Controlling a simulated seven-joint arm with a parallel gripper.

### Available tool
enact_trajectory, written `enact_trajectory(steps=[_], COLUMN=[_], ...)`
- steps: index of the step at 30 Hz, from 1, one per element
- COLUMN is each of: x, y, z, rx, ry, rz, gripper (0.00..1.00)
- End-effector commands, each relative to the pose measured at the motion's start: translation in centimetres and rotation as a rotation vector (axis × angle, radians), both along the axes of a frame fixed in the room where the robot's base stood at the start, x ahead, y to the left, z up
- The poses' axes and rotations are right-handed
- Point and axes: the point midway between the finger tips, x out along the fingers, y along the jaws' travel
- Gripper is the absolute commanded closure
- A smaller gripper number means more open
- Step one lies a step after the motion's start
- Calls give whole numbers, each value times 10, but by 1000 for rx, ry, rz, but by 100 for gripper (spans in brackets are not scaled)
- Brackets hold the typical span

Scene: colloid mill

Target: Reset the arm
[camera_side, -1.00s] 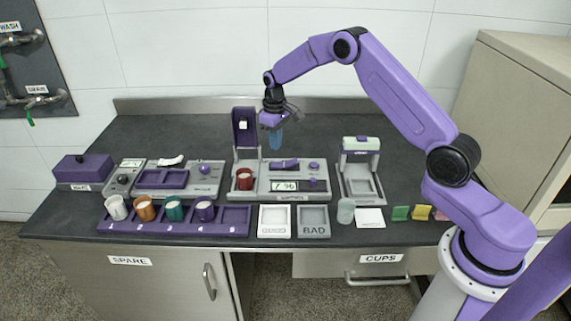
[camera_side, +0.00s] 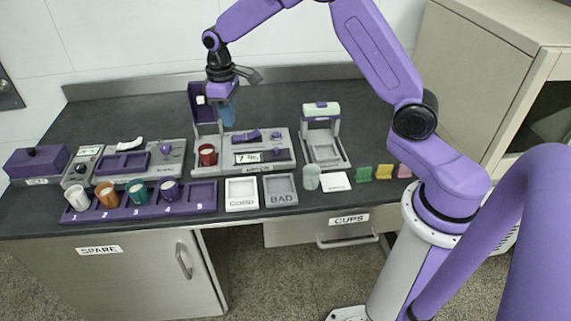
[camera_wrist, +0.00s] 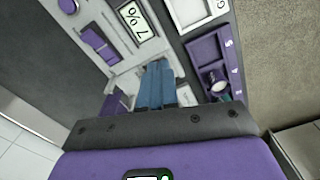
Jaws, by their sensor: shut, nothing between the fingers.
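My gripper (camera_side: 228,112) hangs from my purple arm above the back of the counter, with its blue fingers pointing down. The fingers are together and hold nothing. It is in front of the upright purple part of the mill unit (camera_side: 203,100) and above the unit's grey base. A red cup (camera_side: 208,155) stands on the left part of the unit, below and left of my fingers.
A purple numbered rack (camera_side: 205,197) holds several cups at the front left. GOOD (camera_side: 241,194) and BAD (camera_side: 281,190) trays lie at the front middle. A grey stand (camera_side: 322,135), a clear cup (camera_side: 311,178) and colored cards (camera_side: 385,172) are to the right. The counter's back strip is clear.

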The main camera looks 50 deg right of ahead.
Motion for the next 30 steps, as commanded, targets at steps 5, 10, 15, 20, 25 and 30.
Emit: enact_trajectory(steps=[5, 10, 15, 20, 25, 30], x=[-64, -130, -199, -263, -322, -358], y=[37, 56, 60, 51, 30, 11], z=[32, 54, 68, 75, 75, 70], rx=[2, 5, 10, 15, 21, 25], ry=[-11, -19, -27, -32, -37, -39], rz=[116, 222, 330, 432, 533, 602], gripper=[100, 100, 100, 100, 100, 100])
